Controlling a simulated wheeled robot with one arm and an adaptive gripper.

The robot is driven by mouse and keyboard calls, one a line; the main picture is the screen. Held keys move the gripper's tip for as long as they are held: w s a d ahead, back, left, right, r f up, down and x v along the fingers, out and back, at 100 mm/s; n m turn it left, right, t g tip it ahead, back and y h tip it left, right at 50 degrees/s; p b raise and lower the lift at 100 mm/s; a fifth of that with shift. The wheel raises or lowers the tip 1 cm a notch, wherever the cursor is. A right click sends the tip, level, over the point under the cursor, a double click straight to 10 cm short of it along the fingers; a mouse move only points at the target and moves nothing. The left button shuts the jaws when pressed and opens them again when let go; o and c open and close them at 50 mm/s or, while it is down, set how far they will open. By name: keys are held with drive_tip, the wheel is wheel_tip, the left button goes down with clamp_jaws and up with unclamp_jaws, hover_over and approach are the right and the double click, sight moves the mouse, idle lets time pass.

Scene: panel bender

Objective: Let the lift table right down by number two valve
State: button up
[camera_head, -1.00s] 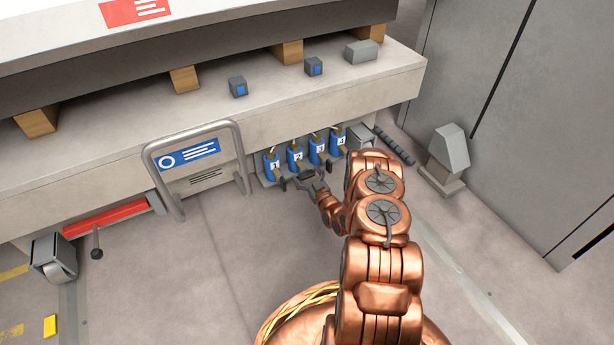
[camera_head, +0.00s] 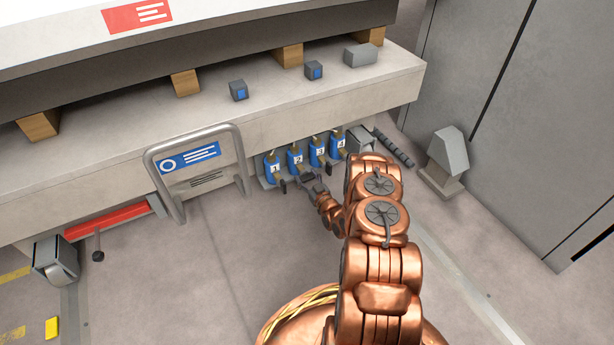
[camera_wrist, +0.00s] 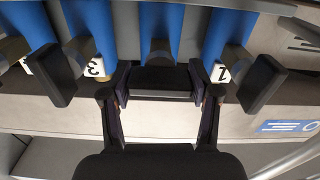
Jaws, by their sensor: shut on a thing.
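Several blue valves with numbered labels stand in a row under the edge of the lift table (camera_head: 330,112). In the head view they read 1 to 4 from left to right. Number two valve (camera_head: 295,160) is second from the left. In the wrist view, which is upside down, it is the middle blue body (camera_wrist: 160,28), between those labelled 3 and 1, and its label is hidden. My gripper (camera_head: 311,184) is shut on its dark handle (camera_wrist: 160,80), with one finger on each side. My gripper also shows in the wrist view (camera_wrist: 160,98).
Neighbouring handles stand close on both sides, of number three valve (camera_wrist: 55,75) and number one valve (camera_wrist: 265,82). A metal hoop with a blue sign (camera_head: 190,157) stands left of the valves. A grey post (camera_head: 446,160) stands right. The floor in front is clear.

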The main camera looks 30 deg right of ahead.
drive_tip(key=shift+r+m+p, duration=0.2)
drive_tip(key=shift+m+p, duration=0.3)
drive_tip(key=shift+p, duration=0.05)
drive_tip(key=shift+f, duration=0.25)
drive_tip(key=o, duration=1.1)
drive_tip(key=shift+o, duration=0.2)
drive_tip(key=s+a, duration=0.1)
drive_tip(key=s, duration=1.1)
